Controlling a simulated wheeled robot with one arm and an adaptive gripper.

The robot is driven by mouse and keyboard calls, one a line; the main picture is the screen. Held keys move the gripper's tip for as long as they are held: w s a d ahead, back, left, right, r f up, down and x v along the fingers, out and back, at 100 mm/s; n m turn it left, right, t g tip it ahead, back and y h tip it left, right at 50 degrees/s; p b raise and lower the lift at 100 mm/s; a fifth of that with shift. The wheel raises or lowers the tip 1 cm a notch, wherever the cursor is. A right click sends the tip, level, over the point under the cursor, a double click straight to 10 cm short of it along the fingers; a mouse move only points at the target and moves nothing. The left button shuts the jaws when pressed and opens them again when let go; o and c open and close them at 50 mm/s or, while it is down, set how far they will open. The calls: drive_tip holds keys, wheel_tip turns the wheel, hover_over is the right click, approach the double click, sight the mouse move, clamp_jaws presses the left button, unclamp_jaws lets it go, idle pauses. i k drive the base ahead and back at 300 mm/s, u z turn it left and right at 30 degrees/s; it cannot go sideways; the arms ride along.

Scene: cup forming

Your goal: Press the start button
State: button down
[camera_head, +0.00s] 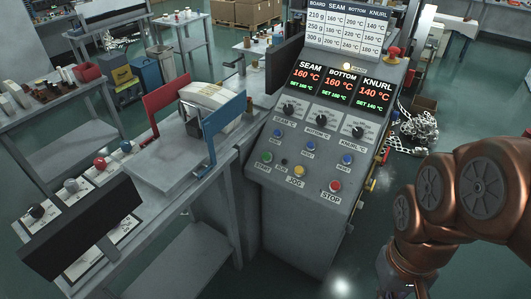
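The start button (267,156) is a green round button at the lower left of the sloped grey control panel (310,190), with a START label beside it. The yellow JOG button (299,171) and the red STOP button (335,185) sit to its right. Nothing covers the start button. My copper-coloured arm is at the lower right, apart from the panel. Its end runs down to the bottom edge of the picture, and my gripper is not clearly seen.
Three displays (338,85) read 160, 160 and 140 °C, with knobs and blue buttons below. A red emergency button (393,53) stands at the panel's upper right. Left of the panel is a bench with red (166,102) and blue (222,116) brackets. Floor between panel and arm is clear.

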sight(266, 156)
drive_tip(key=z, duration=0.75)
drive_tip(key=k, duration=1.45)
drive_tip(key=u, duration=1.75)
drive_tip(key=i, duration=0.5)
drive_tip(key=z, duration=0.05)
